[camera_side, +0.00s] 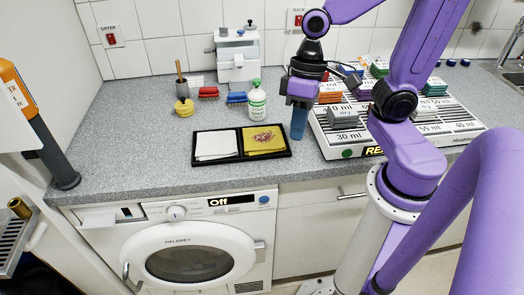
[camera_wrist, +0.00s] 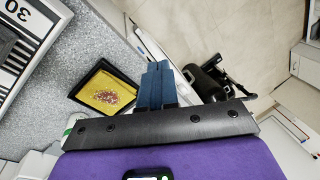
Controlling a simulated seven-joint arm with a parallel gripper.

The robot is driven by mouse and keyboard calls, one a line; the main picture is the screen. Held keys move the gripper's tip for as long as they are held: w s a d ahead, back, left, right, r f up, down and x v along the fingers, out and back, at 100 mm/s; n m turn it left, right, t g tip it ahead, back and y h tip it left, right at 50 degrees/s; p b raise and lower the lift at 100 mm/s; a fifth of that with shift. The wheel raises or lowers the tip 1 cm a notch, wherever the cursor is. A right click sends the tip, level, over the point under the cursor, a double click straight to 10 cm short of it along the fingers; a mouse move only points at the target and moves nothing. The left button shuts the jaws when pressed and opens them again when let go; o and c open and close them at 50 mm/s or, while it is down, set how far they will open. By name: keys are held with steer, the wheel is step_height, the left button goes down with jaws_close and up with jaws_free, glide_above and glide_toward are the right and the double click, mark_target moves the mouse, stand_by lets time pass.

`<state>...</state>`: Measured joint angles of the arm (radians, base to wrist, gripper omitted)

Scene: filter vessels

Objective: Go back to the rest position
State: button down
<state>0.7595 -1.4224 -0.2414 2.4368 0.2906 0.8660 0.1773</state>
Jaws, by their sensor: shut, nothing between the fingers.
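My gripper (camera_side: 298,122) hangs pointing down above the grey worktop, between the black tray and the white numbered rack. Its blue fingers are together with nothing between them. In the wrist view the closed fingers (camera_wrist: 155,84) point toward the worktop's front edge and the floor. The rest position itself is not marked in either view.
A black tray (camera_side: 286,154) holds a white cloth (camera_side: 215,145) and a stained yellow cloth (camera_side: 263,139). A white-green bottle (camera_side: 257,100) stands behind it. The white rack (camera_side: 335,150) with coloured blocks lies right. A white machine (camera_side: 238,58) stands behind. The worktop's left front is clear.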

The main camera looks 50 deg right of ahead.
steer(key=s+d+n+h, duration=0.1)
steer(key=s+n+h, duration=0.1)
steer(key=s+n, duration=0.5)
steer(key=shift+d+f+n+t, duration=0.4)
steer(key=shift+f+n, duration=0.05)
steer(key=shift+n, duration=0.55)
